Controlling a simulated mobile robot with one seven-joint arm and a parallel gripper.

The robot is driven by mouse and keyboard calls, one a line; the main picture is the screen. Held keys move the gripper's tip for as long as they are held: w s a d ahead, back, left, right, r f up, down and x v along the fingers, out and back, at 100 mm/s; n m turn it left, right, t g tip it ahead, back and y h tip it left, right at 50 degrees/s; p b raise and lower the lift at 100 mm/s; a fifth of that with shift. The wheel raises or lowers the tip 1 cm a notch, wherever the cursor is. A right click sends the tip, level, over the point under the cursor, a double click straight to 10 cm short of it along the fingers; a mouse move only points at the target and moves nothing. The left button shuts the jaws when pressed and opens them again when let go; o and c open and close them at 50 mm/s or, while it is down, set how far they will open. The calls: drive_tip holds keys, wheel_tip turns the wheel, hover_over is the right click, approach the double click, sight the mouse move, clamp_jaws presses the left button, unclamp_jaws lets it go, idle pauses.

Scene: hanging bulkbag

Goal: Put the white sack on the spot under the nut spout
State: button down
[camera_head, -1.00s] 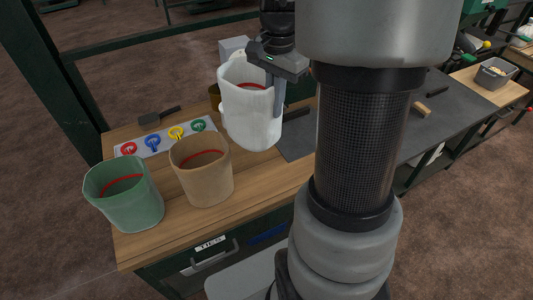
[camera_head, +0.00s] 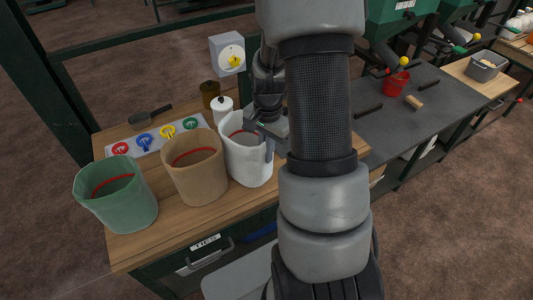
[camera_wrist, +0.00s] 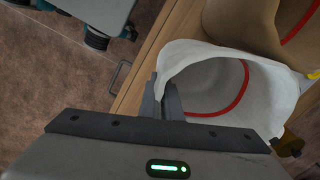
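The white sack (camera_head: 242,160), an open bag with a red line inside, is at the right end of the row on the wooden bench, beside the tan sack. It looks upright; whether its base bears on the wood is unclear. My gripper (camera_head: 268,138) is at its right rim. In the wrist view the fingers (camera_wrist: 165,103) are close together on the rim of the white sack (camera_wrist: 205,62). Green hoppers with spouts (camera_head: 385,55) stand at the back right; I cannot tell which one is the nut spout.
A tan sack (camera_head: 195,172) and a green sack (camera_head: 122,200) stand to the left. Behind are a strip of coloured ties (camera_head: 155,140), a scoop (camera_head: 145,116), a white bottle (camera_head: 223,108) and a brown jar (camera_head: 210,94). A red container (camera_head: 396,84) is on the dark bench (camera_head: 380,125).

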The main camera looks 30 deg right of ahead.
drive_tip(key=shift+f, duration=0.2)
drive_tip(key=shift+f, duration=0.2)
drive_tip(key=c, duration=2)
unclamp_jaws()
drive_tip(key=shift+r, duration=0.1)
